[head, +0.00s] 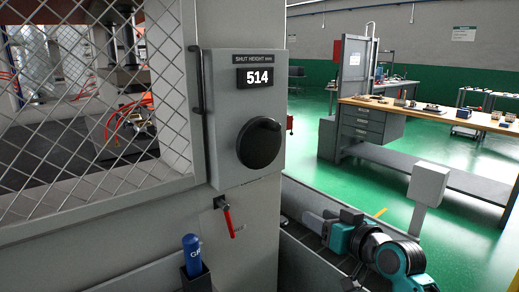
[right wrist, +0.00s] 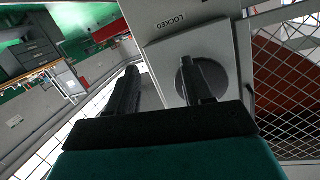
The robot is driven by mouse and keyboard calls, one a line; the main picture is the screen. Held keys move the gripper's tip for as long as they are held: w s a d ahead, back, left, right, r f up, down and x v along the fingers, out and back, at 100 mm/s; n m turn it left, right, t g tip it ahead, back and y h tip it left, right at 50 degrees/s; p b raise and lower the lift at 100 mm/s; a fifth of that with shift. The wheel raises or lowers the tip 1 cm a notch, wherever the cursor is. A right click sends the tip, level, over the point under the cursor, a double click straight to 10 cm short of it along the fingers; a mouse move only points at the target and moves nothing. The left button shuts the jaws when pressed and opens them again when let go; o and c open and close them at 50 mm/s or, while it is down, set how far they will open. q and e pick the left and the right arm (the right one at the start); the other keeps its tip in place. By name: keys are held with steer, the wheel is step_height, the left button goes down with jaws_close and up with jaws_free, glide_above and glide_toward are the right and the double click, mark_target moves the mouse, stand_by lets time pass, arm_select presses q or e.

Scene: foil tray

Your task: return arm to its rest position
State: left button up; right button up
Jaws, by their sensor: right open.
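My right gripper (head: 318,223) is at the lower right of the head view, small and partly hidden by its own teal and grey arm. In the right wrist view its two black fingers (right wrist: 163,85) are spread apart with nothing between them. One finger overlaps the knob in that picture; no contact can be made out. My left gripper is not in view.
A grey machine column carries a box (head: 246,110) reading 514, with a black knob (head: 259,143). A red-handled lever (head: 228,222) and a blue bottle (head: 192,256) are below. Wire mesh (head: 75,130) is at left. A workbench (head: 420,112) stands behind on open green floor.

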steer(key=s+d+f+m+g+h, duration=0.1)
steer(key=s+f+h, duration=0.1)
steer(key=s+f, duration=0.65)
steer(key=s+d+f+g+h, duration=0.1)
steer(key=s+f, duration=0.4)
steer(key=f, duration=0.6)
steer(key=s+f, duration=0.4)
steer(key=s, duration=0.3)
steer(key=s+f+g+h, duration=0.1)
steer(key=s+f, duration=0.2)
steer(key=s, duration=0.4)
steer(key=shift+s+f+n+g+h, duration=0.15)
steer(key=shift+f+n+g+h, duration=0.15)
steer(key=shift+f+n, duration=0.1)
